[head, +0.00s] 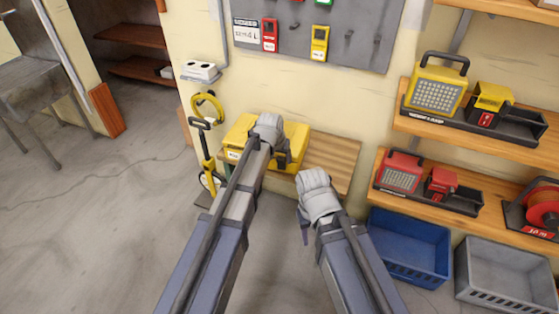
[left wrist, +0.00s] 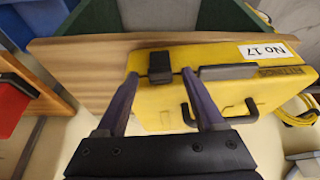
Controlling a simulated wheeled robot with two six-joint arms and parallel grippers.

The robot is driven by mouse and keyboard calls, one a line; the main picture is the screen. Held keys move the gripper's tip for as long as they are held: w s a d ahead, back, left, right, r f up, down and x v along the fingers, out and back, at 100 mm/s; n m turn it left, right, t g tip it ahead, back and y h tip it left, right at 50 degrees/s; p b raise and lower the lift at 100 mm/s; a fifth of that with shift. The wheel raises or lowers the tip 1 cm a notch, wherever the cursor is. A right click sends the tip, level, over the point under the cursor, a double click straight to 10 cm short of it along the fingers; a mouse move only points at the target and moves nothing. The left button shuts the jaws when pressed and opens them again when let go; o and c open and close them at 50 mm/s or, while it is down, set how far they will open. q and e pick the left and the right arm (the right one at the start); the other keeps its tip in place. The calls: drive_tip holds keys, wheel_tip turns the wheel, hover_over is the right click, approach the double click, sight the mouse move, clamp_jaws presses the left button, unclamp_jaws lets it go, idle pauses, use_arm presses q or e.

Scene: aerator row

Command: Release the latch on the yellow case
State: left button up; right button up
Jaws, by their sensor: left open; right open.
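The yellow case (head: 297,140) lies on a wooden bench (head: 330,160) against the wall. In the left wrist view the case (left wrist: 155,100) has a black latch (left wrist: 159,66) at its edge. A grey plate (left wrist: 228,72) and a black handle (left wrist: 245,112) are beside it. My left gripper (left wrist: 160,74) is open, its two fingers reaching either side of the black latch; I cannot tell whether they touch it. In the head view my left gripper (head: 280,155) partly covers the case. My right gripper (head: 303,232) is open and empty, lower and to the right, away from the case.
A yellow wheeled tool (head: 206,150) stands left of the case. Shelves (head: 460,130) with yellow and red lamps are at the right, above a blue crate (head: 408,250) and a grey crate (head: 510,275). A tool board (head: 345,45) hangs above. The floor at left is mostly clear.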

use_arm(q)
clamp_jaws()
idle(0.5)
drive_tip(key=shift+s, duration=0.1)
drive_tip(key=shift+s+a+f+t+b, duration=0.1)
drive_tip(key=shift+s+f+t+b, duration=0.15)
drive_tip(key=shift+b, duration=0.2)
drive_tip(key=shift+s+a+f+t+h+b, duration=0.2)
drive_tip(key=shift+s+f+t+b, duration=0.3)
drive_tip(key=shift+t+b, duration=0.95)
drive_tip(key=shift+s+a+f+t+h+b, duration=0.1)
drive_tip(key=shift+s+f+t+h+b, duration=0.5)
drive_tip(key=shift+b, duration=1.5)
drive_tip(key=shift+s+a+f+t+b, duration=0.1)
drive_tip(key=shift+s+t+b, duration=0.65)
drive_tip(key=shift+t+b, duration=0.8)
drive_tip(key=shift+g, duration=0.25)
